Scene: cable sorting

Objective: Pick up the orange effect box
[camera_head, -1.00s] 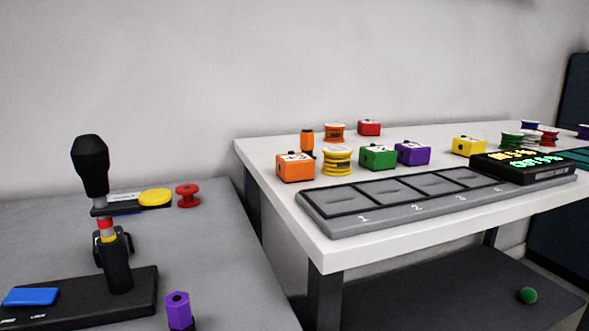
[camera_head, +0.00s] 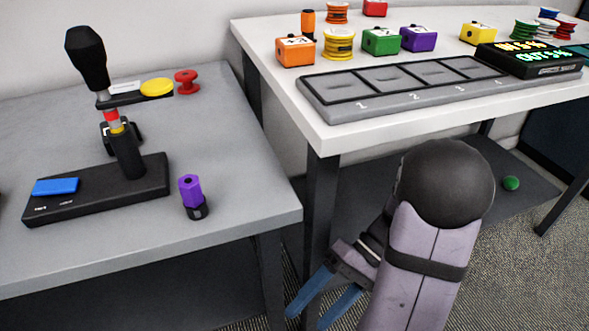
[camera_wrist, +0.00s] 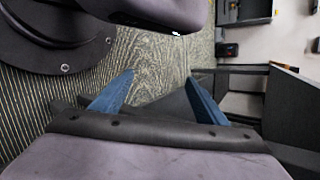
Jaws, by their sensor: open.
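My gripper (camera_head: 322,302) is low in front of the tables, well below the tabletop and apart from the box. Its two blue fingers are spread and empty. In the wrist view my gripper (camera_wrist: 155,98) also shows open, with only floor and dark table parts beyond. The orange box is not in the wrist view.
Green (camera_head: 380,41), purple (camera_head: 418,38) and yellow (camera_head: 478,33) boxes stand right of the orange box. A yellow spool (camera_head: 338,44) is directly beside it, an orange cylinder (camera_head: 308,24) behind. The numbered tray (camera_head: 400,97) lies in front. A grey table (camera_head: 245,195) stands left.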

